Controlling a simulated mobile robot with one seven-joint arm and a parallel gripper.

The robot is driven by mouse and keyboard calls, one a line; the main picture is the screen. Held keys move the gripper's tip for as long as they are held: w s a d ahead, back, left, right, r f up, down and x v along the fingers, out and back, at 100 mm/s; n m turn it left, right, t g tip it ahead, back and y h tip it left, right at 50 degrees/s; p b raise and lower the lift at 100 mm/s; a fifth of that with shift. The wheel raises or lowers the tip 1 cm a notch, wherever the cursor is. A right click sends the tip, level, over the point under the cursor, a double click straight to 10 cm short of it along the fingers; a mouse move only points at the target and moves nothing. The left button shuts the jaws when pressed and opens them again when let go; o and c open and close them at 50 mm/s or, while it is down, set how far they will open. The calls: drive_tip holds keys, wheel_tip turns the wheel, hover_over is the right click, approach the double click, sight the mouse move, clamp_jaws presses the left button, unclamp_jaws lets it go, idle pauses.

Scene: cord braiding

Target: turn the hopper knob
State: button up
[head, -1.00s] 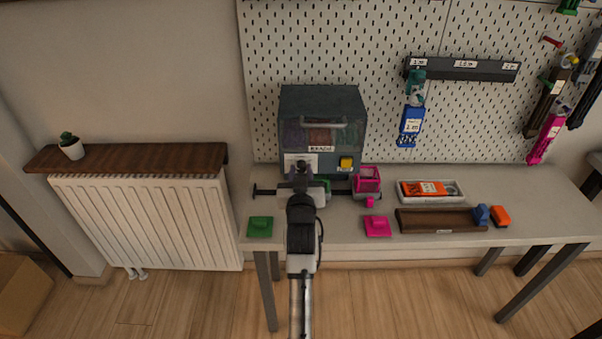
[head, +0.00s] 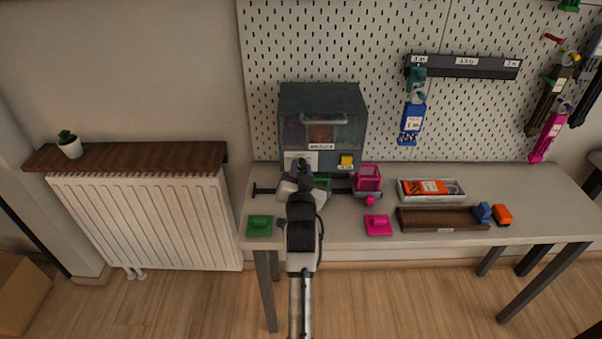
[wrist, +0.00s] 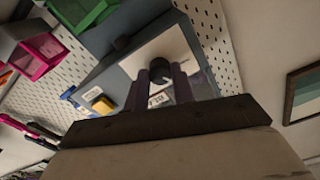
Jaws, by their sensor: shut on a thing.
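The hopper machine (head: 320,100) is a dark grey box with a clear front window and a top handle, standing at the back left of the bench against the pegboard. In the wrist view, its round black knob (wrist: 128,70) sits on a pale plate (wrist: 165,52) on the machine's face. My gripper (wrist: 150,82) is shut on the knob, with one finger on either side of it. In the head view my gripper (head: 302,168) reaches the lower front of the machine, and my own arm hides the knob there.
A yellow button (head: 346,161) is right of the gripper on the machine. A green bin (head: 322,181) and a pink bin (head: 368,179) stand on the rail. Green (head: 260,225) and pink (head: 378,225) lids lie in front. A grey tray (head: 458,199) and brown tray (head: 440,226) lie right.

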drive_tip(key=m+b, duration=0.1)
drive_tip(key=m, duration=0.6)
drive_tip(key=shift+b, duration=0.3)
idle(0.4)
drive_tip(key=o, duration=1)
drive_tip(key=s+b, duration=0.3)
drive_tip(key=s, duration=1)
drive_tip(key=shift+s+b, duration=0.3)
drive_tip(key=shift+s, duration=0.1)
